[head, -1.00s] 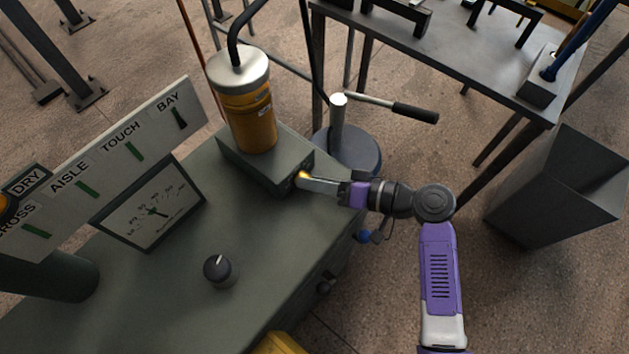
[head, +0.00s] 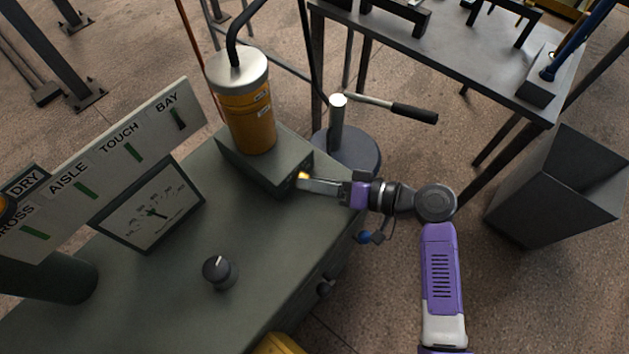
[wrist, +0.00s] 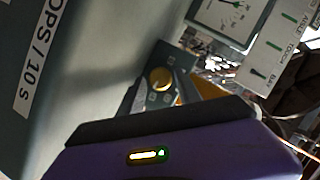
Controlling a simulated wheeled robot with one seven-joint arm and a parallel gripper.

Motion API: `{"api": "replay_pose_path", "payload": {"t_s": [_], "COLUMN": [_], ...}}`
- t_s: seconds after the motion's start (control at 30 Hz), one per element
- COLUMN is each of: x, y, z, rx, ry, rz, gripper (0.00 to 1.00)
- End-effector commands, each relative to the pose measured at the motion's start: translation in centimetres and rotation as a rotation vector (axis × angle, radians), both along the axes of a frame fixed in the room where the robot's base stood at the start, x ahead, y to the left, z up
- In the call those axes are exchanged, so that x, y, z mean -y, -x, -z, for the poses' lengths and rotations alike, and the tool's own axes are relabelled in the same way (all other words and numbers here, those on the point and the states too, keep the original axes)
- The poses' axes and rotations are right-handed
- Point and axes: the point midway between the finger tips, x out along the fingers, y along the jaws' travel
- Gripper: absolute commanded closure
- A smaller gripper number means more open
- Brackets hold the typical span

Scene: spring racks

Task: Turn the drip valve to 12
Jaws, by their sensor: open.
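The orange cylinder (head: 247,118) with a metal cap stands on a grey block (head: 266,158) at the back of the cabinet top. A small yellow knob (head: 303,176), which looks like the drip valve, sits on the block's right side. The wrist view shows this round knob (wrist: 160,79) on a dark face with small marks around it, too small to read. My gripper (head: 310,183) is open, its fingers pointing left right at the knob. I cannot tell whether they touch it. In the wrist view my purple gripper body (wrist: 180,155) fills the lower part.
A dial gauge (head: 150,205) and a sign board (head: 106,160) stand left on the cabinet top. A black knob (head: 218,271) sits in front. A label ending "OPS / 10 s" (wrist: 38,62) shows in the wrist view. A grey bin (head: 555,190) stands right.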

Motion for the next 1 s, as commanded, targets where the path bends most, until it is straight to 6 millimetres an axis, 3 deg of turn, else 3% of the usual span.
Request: {"api": "replay_pose_path", "payload": {"t_s": [0.5, 0.83, 0.93, 1.0], "x": [6.4, 6.9, 6.9, 6.3], "y": [2.2, 2.5, 2.6, 3.5], "z": [-1.9, -2.1, -2.1, -1.9], "rx": [0.0, -0.001, -0.004, -0.014], "ry": [0.001, 0.0, 0.001, 0.005], "rz": [0.004, 0.001, 0.002, -0.011], "gripper": [0.59, 0.59, 0.46, 0.46]}}
